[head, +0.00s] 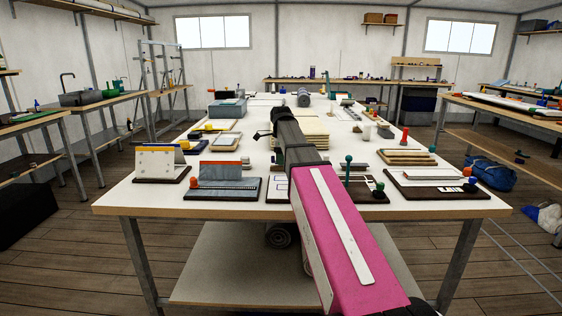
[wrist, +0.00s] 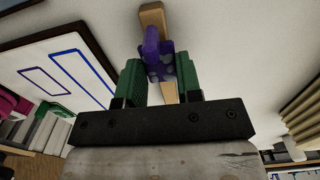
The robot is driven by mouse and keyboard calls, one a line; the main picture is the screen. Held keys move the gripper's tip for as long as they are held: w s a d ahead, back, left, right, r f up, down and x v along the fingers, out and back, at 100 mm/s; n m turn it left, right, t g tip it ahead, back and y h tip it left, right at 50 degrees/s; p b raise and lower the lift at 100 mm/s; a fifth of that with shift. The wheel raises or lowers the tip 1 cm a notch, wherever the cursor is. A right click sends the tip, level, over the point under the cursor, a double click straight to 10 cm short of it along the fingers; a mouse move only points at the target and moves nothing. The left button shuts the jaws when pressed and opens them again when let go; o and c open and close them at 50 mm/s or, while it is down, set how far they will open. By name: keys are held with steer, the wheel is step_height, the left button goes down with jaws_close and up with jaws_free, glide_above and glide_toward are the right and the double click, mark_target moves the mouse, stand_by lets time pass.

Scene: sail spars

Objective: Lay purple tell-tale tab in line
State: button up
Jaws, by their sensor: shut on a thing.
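The purple tell-tale tab (wrist: 153,48) is between the two green fingers of my gripper (wrist: 159,72) in the wrist view, and the fingers are shut on it. It has paler patches near its lower end. A narrow tan wooden strip (wrist: 153,17) shows behind the tab, running past it up and down the picture. I cannot tell whether the tab touches the strip. In the head view, my dark forearm and magenta upper arm reach out over the white table (head: 130,203), and hide the gripper and tab.
In the wrist view, a white panel with blue outlined rectangles (wrist: 48,71) lies left, and stacked boards (wrist: 303,112) stand right. In the head view, a grey tray (head: 222,188) and a dark-framed board with knobs (head: 440,188) sit at the table's front.

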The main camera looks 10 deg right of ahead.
steer(key=shift+r, duration=1.95)
